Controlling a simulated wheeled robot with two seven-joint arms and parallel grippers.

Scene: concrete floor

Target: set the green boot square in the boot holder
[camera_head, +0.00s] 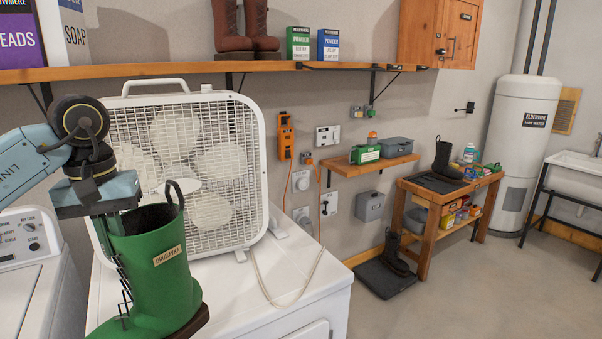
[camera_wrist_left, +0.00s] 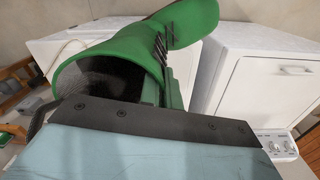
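The green boot (camera_head: 158,262) is upright and slightly tilted in the head view, with a tan label, a dark pull loop and a brown sole. My left gripper (camera_head: 108,222) is shut on the upper shaft of the boot at its left side. The fingertips are mostly hidden. In the left wrist view the boot (camera_wrist_left: 190,25) shows its dark open top near the gripper and its foot pointing away. I cannot pick out the boot holder for certain. A black tray (camera_head: 384,280) on the floor and a dark mat (camera_head: 437,183) on the wooden bench each carry a dark boot. My right gripper is not in view.
A white box fan (camera_head: 225,160) stands on a white appliance (camera_head: 300,305) just behind the boot, with its cord trailing. A wooden shelf (camera_head: 200,70) runs above. A wooden bench (camera_head: 430,225) stands at the right. The floor (camera_head: 480,300) in front of the bench is clear.

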